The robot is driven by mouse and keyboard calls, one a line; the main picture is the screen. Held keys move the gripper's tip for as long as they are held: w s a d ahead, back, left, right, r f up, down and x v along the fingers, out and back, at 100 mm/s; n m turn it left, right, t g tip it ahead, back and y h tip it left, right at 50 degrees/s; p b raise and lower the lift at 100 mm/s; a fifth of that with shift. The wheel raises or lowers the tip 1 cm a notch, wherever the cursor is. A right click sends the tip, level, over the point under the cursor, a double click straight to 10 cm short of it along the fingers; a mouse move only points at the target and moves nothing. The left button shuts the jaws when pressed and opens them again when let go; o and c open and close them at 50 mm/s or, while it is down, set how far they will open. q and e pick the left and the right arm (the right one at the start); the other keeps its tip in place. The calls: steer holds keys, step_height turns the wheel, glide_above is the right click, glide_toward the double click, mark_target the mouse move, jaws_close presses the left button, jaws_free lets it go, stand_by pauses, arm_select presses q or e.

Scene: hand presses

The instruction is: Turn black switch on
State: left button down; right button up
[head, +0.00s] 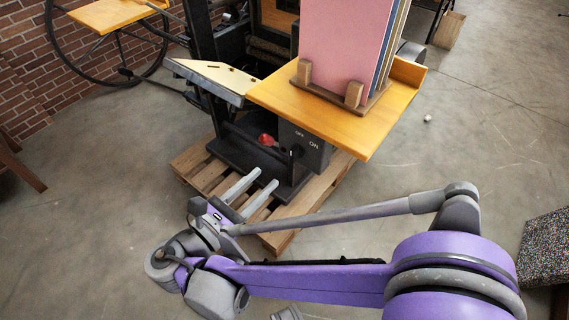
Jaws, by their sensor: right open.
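The black switch (296,152) sits on the front of a dark box (318,152) with white OFF and ON labels, under a yellow wooden shelf. It is small and dark, and I cannot tell which label it points to. My right gripper (267,177) is in the middle of the head view, below and left of the switch. Its two grey fingers are apart and empty, pointing up toward the press base. They look apart from the switch.
A red knob (266,140) is just left of the switch. The yellow shelf (370,130) overhangs the box and carries upright boards (343,45) in a wooden rack. The press stands on a wooden pallet (197,166).

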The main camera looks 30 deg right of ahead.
mark_target(291, 151)
steer(key=x, duration=0.5)
steer(key=b+x, duration=0.1)
steer(key=x, duration=0.4)
steer(key=shift+w+d+r, duration=0.15)
steer(key=shift+w+r, duration=0.05)
jaws_close()
